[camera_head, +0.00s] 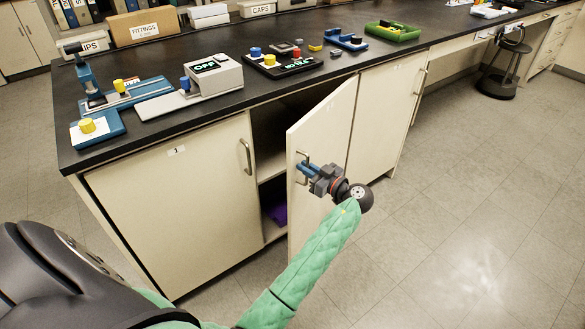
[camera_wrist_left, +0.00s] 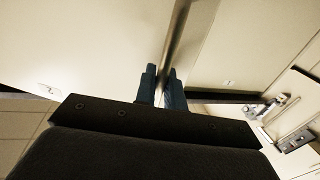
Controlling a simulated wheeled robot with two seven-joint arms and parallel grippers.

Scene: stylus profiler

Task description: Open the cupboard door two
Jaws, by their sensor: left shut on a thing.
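The cream cupboard door two (camera_head: 325,125) stands partly open in the head view, swung out from the bench and showing the dark inside with a shelf (camera_head: 270,165). My left gripper (camera_head: 304,171) is shut on the door's metal handle (camera_head: 301,158). In the left wrist view the blue fingers (camera_wrist_left: 163,85) close around the handle bar (camera_wrist_left: 178,40), with the pale door panel (camera_wrist_left: 90,45) behind. The gripper hides part of the handle. My right gripper is not in view.
Door one (camera_head: 175,205), left of the opening, is closed. A purple thing (camera_head: 277,213) lies low inside the cupboard. Devices and a green tray (camera_head: 393,31) stand on the black worktop (camera_head: 215,118). A dark stool (camera_head: 497,85) stands far right; the floor in front is clear.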

